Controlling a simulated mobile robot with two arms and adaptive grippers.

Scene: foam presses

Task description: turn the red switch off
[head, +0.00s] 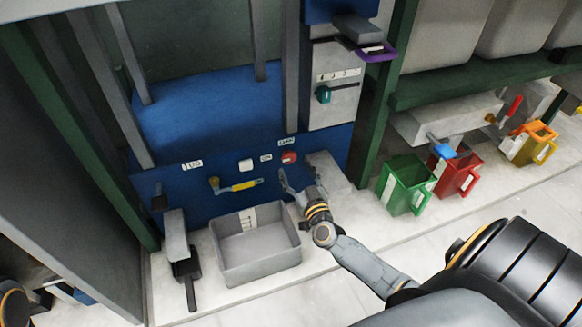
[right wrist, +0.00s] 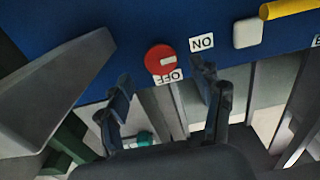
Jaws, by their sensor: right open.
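The red switch (head: 289,157) is a round knob on the blue front panel of the press. In the right wrist view the red switch (right wrist: 158,55) has a white mark pointing right, roughly toward the ON label (right wrist: 202,42). The OFF label (right wrist: 168,77) sits just below the knob there. My right gripper (head: 293,181) is open and empty, just below the switch in the head view. In the right wrist view the open fingers (right wrist: 168,86) stand on either side of the knob's line, seemingly short of it. My left gripper is not in view.
A white button (head: 245,165) and a yellow handle (head: 243,185) are on the panel to the left. A grey bin (head: 259,265) stands below. Green (head: 399,186), red (head: 463,181) and orange (head: 541,148) containers stand at right. A black scoop (head: 188,270) is left of the bin.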

